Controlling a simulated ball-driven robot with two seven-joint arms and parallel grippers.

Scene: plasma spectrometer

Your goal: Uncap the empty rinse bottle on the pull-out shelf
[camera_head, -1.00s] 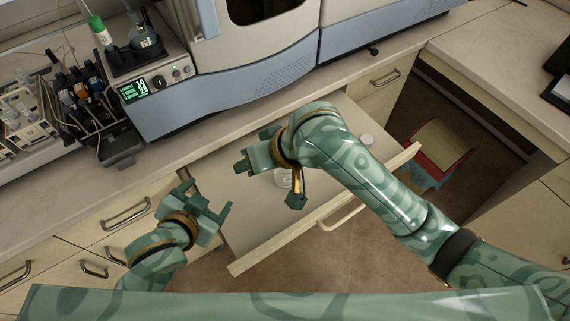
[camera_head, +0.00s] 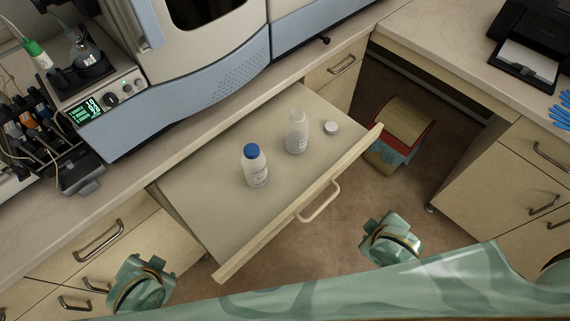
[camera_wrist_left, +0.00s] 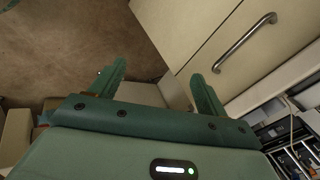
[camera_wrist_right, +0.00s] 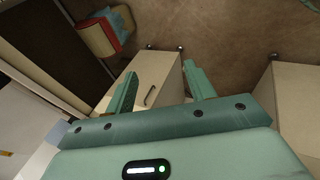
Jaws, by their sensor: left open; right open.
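On the pull-out shelf (camera_head: 215,222) stand two bottles. One translucent white bottle (camera_head: 257,174) has a blue cap (camera_head: 251,151) on top. The other bottle (camera_head: 296,137), to its right and farther back, is upright and shows no coloured cap. A loose white cap (camera_head: 331,128) lies on the shelf right of it. My left gripper (camera_head: 148,265) is open and empty, left of the shelf's front corner; its fingers show in the left wrist view (camera_wrist_left: 158,80). My right gripper (camera_head: 375,222) is open and empty, beyond the shelf's front edge; its fingers show in the right wrist view (camera_wrist_right: 163,82).
The spectrometer (camera_head: 225,60) stands on the counter behind the shelf. The shelf's handle (camera_head: 320,202) juts forward. Drawer handles (camera_head: 98,241) are at the left. The shelf front is clear.

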